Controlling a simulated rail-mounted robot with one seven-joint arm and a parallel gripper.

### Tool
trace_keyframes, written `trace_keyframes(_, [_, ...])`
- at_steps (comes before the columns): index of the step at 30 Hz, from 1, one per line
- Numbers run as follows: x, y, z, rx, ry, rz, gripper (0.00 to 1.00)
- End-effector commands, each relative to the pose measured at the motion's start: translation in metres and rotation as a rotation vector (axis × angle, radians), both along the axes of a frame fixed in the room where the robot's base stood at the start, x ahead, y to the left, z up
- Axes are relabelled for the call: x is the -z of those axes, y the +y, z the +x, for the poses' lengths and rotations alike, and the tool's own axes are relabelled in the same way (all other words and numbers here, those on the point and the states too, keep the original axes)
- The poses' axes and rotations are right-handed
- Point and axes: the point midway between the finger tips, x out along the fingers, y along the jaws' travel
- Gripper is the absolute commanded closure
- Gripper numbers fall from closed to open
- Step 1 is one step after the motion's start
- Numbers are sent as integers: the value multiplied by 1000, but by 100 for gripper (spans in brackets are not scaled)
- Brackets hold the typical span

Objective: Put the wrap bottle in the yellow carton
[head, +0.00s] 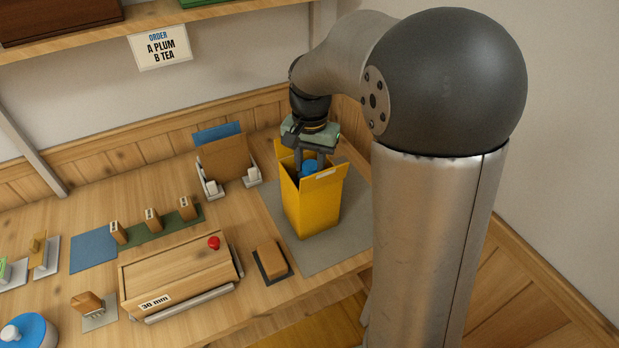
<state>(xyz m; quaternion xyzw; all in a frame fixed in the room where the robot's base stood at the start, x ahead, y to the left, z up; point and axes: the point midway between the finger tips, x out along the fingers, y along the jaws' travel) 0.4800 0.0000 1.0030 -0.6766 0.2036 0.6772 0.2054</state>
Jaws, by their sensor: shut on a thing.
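The yellow carton (308,208) stands open and upright on a grey mat, right of the middle in the head view, with its flaps raised. My gripper (310,163) points down into the carton's mouth and is shut on a bottle with a blue top (309,168). Only the blue part shows above the near flap. The rest of the bottle is hidden by the carton walls, so I cannot tell whether it touches the carton's bottom.
The grey mat (335,246) has some free room around the carton. A brown block (270,258), a wooden box (180,272) with a red knob and a brown board in a white holder (228,160) stand to the left. An order card (160,47) hangs from the shelf.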

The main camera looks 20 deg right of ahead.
Motion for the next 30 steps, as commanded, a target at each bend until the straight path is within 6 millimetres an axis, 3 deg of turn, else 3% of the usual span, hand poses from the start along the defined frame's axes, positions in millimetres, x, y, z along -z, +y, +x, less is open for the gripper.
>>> trace_keyframes(9, [37,0,0,-1,2,0,100])
trace_keyframes(20, [42,0,0,-1,0,0,100])
trace_keyframes(21, [42,0,0,-1,0,0,61])
trace_keyframes(23, [41,0,0,-1,0,0,45])
trace_keyframes(30, [41,0,0,-1,0,0,45])
